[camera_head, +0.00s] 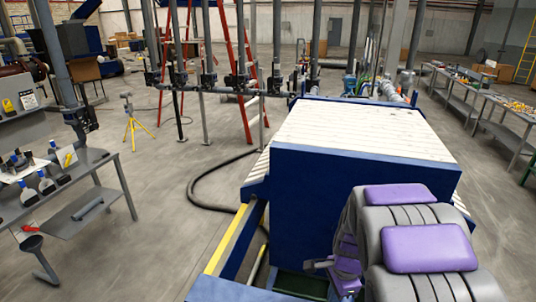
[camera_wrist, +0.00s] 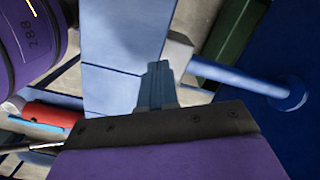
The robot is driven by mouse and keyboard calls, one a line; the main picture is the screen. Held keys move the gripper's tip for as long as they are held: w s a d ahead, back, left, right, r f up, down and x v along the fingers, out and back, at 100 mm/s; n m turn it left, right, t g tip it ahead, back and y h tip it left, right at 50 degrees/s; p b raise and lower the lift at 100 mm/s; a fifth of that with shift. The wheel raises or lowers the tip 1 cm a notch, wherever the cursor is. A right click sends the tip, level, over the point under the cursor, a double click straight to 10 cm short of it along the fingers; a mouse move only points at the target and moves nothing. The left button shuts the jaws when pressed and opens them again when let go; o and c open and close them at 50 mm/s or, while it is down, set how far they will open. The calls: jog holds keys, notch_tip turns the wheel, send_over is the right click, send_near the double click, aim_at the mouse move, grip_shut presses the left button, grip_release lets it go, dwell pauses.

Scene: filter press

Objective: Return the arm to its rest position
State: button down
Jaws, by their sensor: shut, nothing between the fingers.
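My arm, grey with purple pads, is folded in the lower right of the head view, close against the blue end of the filter press (camera_head: 360,190). A small part of my arm's end shows low beside the press, but the fingers cannot be made out there. In the wrist view my gripper (camera_wrist: 158,85) has its two fingers together, with nothing held. It points toward pale blue panels (camera_wrist: 120,95), and a blue round bar (camera_wrist: 250,82) with a flange lies to the right.
A yellow-edged blue rail (camera_head: 228,240) and a black hose (camera_head: 205,195) lie left of the press. A grey bench (camera_head: 85,180) with bottles stands at left. Tables (camera_head: 490,105) line the right. Grey floor (camera_head: 150,230) is open between bench and press.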

jog(key=s+a+f+n+g+b, duration=0.1)
jog(key=s+n+b, duration=0.5)
jog(key=s, duration=0.8)
jog(key=s+a+n+h+b, duration=0.1)
jog(key=s+n+b, duration=0.5)
jog(key=s, duration=0.8)
jog(key=a+n, duration=0.1)
jog(key=n, duration=0.2)
jog(key=shift+s+a+f+n+g+b, duration=0.2)
jog(key=shift+a+f+n+g+b, duration=0.1)
jog(key=shift+a+f+n+g, duration=0.1)
